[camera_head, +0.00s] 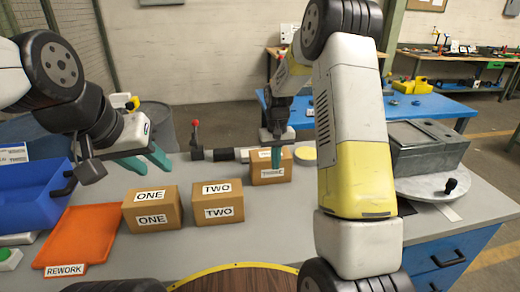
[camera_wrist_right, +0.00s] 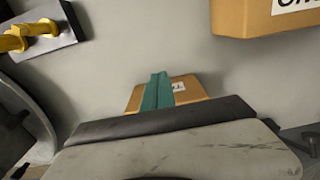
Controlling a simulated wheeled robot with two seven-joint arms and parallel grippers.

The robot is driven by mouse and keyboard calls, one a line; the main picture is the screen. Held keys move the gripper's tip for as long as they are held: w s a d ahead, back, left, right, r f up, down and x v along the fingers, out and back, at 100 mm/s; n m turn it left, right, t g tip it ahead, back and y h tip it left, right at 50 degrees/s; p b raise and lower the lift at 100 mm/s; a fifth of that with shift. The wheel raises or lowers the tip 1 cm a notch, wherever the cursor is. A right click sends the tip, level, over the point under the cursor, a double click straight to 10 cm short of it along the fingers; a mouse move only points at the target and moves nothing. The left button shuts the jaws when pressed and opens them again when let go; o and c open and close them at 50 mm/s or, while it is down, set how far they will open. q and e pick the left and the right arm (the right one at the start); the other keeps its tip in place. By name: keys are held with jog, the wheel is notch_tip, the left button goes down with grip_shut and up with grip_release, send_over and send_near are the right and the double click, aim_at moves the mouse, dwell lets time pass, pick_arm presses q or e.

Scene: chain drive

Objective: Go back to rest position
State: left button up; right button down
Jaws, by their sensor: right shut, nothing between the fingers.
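My left gripper (camera_head: 157,170) is at the left of the head view, above the grey worktable. Its two teal fingers are spread and nothing is between them. My right gripper (camera_head: 276,157) points down at box THREE (camera_head: 268,176) near the table's middle. Its teal fingers are together and empty, which also shows in the right wrist view (camera_wrist_right: 157,92). The fingers overlap the box in both views; I cannot tell whether they touch it. Box ONE (camera_head: 152,209) and box TWO (camera_head: 217,203) stand side by side in front of the left gripper.
An orange REWORK tray (camera_head: 77,238) and a blue bin (camera_head: 32,196) lie at the left. A lever with a red knob (camera_head: 195,137) stands behind the boxes. A grey block on a round plate (camera_head: 440,187) is at the right.

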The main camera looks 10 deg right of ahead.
jog(key=s+r+t+y, duration=0.1)
jog(key=s+r+t, duration=0.1)
jog(key=s+r, duration=0.55)
jog(key=s+r+t, duration=0.1)
jog(key=s+r, duration=0.4)
jog(key=r, duration=0.5)
jog(key=s+a+r+t, duration=0.1)
jog(key=s+r, duration=0.1)
jog(key=s, duration=0.6)
jog(key=s+r+t+y, duration=0.1)
jog(key=s+r+t, duration=0.1)
jog(key=s, duration=0.6)
jog(key=shift+s+a+r, duration=0.3)
jog(key=shift+a+r, duration=0.1)
jog(key=shift+r, duration=0.05)
